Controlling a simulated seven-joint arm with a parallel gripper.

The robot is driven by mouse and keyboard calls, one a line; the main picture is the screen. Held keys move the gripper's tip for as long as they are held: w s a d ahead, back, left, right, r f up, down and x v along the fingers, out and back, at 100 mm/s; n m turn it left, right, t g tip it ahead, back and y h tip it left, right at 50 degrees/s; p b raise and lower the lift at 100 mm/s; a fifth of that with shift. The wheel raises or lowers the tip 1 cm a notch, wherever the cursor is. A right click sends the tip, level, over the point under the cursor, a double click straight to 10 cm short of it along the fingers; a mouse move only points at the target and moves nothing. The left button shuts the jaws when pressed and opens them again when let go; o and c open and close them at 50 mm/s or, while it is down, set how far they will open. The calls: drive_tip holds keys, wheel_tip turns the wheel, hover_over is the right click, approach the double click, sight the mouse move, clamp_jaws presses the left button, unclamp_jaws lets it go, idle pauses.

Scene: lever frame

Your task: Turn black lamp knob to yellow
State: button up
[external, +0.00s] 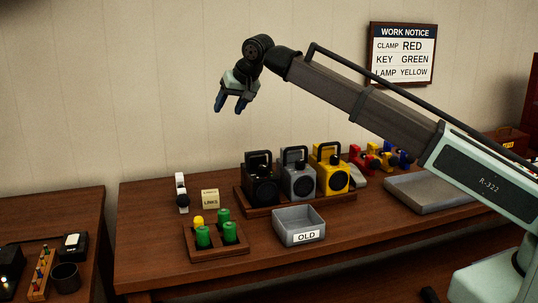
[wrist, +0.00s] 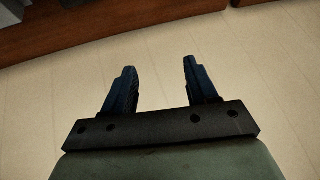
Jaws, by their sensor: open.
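The black lamp (external: 262,188) stands upright at the left end of a row of three lamps on a wooden tray (external: 290,205) in the external view. It has a handle on top and a round front. Its knob is too small and dark to make out, so its setting cannot be told. My gripper (external: 231,106) is open and empty, high above the table and up and left of the black lamp. In the wrist view my gripper (wrist: 158,64) shows two dark blue fingers apart with nothing between them. No lamp shows in the wrist view.
A grey lamp (external: 298,182) and a yellow lamp (external: 331,177) stand right of the black one. A grey bin marked OLD (external: 299,237) and a rack of green cylinders (external: 217,250) are in front. A wall notice (external: 402,53) reads CLAMP RED, KEY GREEN, LAMP YELLOW.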

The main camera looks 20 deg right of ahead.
drive_tip(key=shift+a, duration=0.1)
drive_tip(key=shift+w, duration=0.1)
drive_tip(key=shift+c, duration=0.9)
drive_tip(key=shift+w+d+r, duration=0.1)
drive_tip(key=shift+d+r, duration=0.1)
drive_tip(key=shift+r, duration=0.05)
drive_tip(key=shift+c, duration=0.6)
drive_tip(key=m+g+h, duration=0.3)
drive_tip(key=m+g, duration=0.2)
drive_tip(key=g, duration=0.1)
approach(263, 165)
wheel_tip(263, 165, down, 9)
drive_tip(key=shift+a+f, duration=0.1)
drive_tip(key=shift+a, duration=0.05)
drive_tip(key=shift+c, duration=0.3)
drive_tip(key=c, duration=0.7)
